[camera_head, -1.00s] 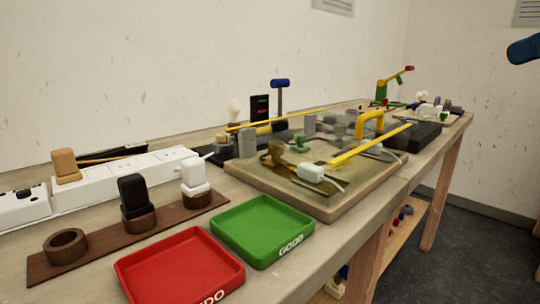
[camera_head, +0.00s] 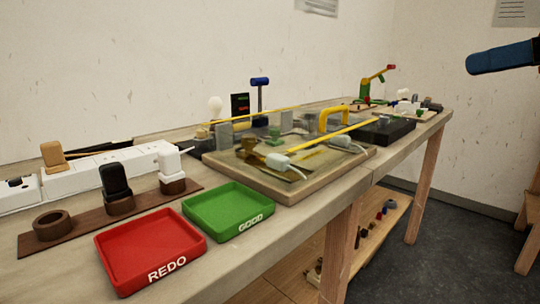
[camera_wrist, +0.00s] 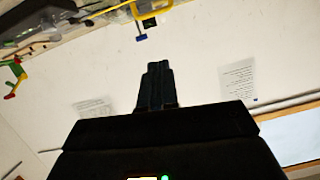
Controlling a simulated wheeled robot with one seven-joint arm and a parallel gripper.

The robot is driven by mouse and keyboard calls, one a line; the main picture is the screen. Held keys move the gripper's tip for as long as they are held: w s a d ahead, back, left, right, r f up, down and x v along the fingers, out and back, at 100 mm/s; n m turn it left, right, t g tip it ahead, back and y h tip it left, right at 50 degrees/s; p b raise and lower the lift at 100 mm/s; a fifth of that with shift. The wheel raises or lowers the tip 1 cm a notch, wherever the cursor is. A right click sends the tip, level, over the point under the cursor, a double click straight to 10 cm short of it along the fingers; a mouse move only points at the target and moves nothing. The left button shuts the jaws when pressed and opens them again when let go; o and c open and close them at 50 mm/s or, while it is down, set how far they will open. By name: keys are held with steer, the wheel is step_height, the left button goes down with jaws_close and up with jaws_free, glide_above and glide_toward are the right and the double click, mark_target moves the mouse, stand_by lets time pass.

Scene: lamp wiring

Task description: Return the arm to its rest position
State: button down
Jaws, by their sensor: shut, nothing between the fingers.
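My gripper (camera_wrist: 157,88) shows in the wrist view as dark fingers closed together, with nothing between them. It points at the pale wall, apart from the bench and the things on it.
The workbench (camera_head: 235,270) bears a red REDO tray (camera_head: 150,248), a green GOOD tray (camera_head: 228,210), a white power strip (camera_head: 110,172), and a wooden board with a yellow handle (camera_head: 335,118). Dark floor (camera_head: 450,250) lies open to the right.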

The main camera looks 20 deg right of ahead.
steer(key=w+a+f+m+t+h, duration=0.1)
steer(key=w+a+f+m+t, duration=0.15)
steer(key=f, duration=0.35)
steer(key=w+a+f+m+t+h, duration=0.1)
steer(key=w+a+f+m, duration=0.2)
steer(key=f, duration=0.4)
steer(key=w+a+f+m+t+h, duration=0.1)
steer(key=w+a+f+m+t, duration=0.15)
steer(key=f, duration=0.35)
steer(key=s+a+f+m+g+h, duration=0.1)
steer(key=s+a+f+m+h, duration=0.1)
steer(key=s+a+f, duration=0.5)
steer(key=s+a+f+m+g+h, duration=0.1)
steer(key=s+a+f+g+h, duration=0.15)
steer(key=f, duration=0.85)
steer(key=s+a+f+n+g+y, duration=0.1)
steer(key=s+a+n, duration=0.25)
steer(key=s, duration=0.85)
steer(key=s+a+f+n+y, duration=0.1)
steer(key=s+a+f+n, duration=0.3)
steer(key=s, duration=0.8)
step_height(320, 180, up, 21)
steer(key=d+p, duration=0.1)
steer(key=p, duration=1.7)
steer(key=shift+p, duration=0.4)
steer(key=shift+n, duration=0.25)
